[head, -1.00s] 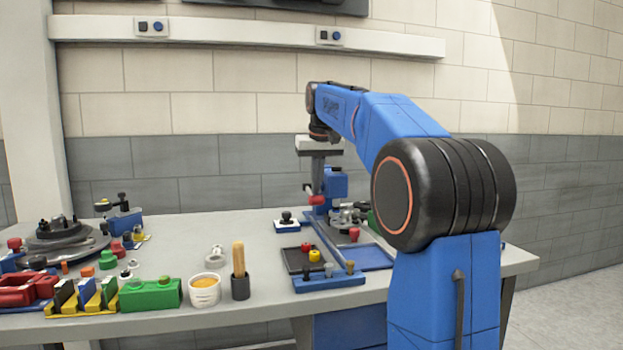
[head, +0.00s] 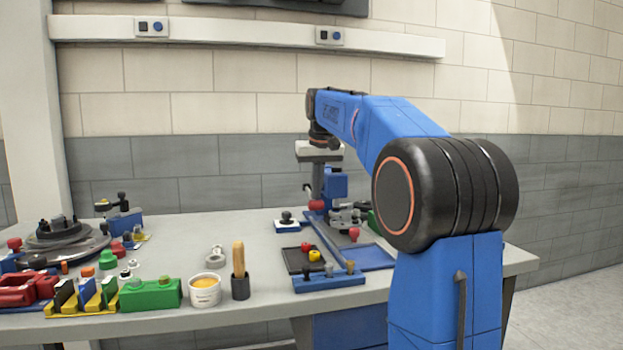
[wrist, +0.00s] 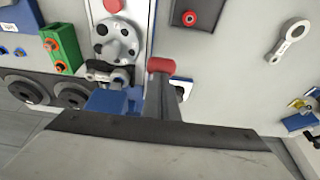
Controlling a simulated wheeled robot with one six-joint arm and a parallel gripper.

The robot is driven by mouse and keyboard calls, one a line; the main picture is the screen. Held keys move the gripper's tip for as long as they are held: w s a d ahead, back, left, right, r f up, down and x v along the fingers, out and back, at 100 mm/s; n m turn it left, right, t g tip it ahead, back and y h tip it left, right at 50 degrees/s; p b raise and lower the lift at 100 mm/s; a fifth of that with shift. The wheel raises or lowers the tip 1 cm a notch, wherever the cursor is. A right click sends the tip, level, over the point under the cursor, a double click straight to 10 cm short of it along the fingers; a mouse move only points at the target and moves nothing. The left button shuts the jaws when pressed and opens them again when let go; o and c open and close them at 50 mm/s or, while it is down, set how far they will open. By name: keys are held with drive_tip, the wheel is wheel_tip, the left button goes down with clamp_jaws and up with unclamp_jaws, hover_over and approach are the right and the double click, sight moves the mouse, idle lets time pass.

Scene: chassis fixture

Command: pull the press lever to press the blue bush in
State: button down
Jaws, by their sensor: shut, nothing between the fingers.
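The press (head: 335,184) is a blue upright at the back right of the bench; its blue body also shows in the wrist view (wrist: 106,102). Its lever ends in a red grip (head: 316,205), which shows in the wrist view (wrist: 160,65) right at my fingertips. My gripper (head: 317,196) is shut, with nothing between the fingers. It points down, its tips at or just above the red grip; contact cannot be told for sure. I cannot make out the blue bush; the press and my fingers may hide it.
A grey round flanged part (wrist: 116,42) lies close by the press. A dark tray (head: 297,262) with red and yellow pieces and a blue rack (head: 328,281) stand in front. A green block (head: 150,294) and cup (head: 205,290) are further left.

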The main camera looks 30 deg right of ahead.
drive_tip(key=shift+w+f, duration=0.1)
drive_tip(key=shift+f, duration=0.3)
drive_tip(key=shift+w+d+f, duration=0.1)
drive_tip(key=shift+w+f, duration=0.05)
drive_tip(key=shift+f, duration=0.5)
drive_tip(key=shift+w+f, duration=0.2)
drive_tip(key=shift+f, duration=0.4)
idle(0.4)
drive_tip(key=shift+w+d+v, duration=0.1)
drive_tip(key=shift+w+v, duration=0.05)
drive_tip(key=shift+v, duration=0.9)
drive_tip(key=shift+w+d+v, duration=0.1)
drive_tip(key=shift+w+v, duration=0.05)
drive_tip(key=shift+v, duration=0.9)
drive_tip(key=shift+w+d+v, duration=0.1)
drive_tip(key=shift+v, duration=0.95)
wheel_tip(320, 180, up, 10)
drive_tip(key=w, duration=0.1)
drive_tip(key=shift+w, duration=0.2)
drive_tip(key=shift+r, duration=0.1)
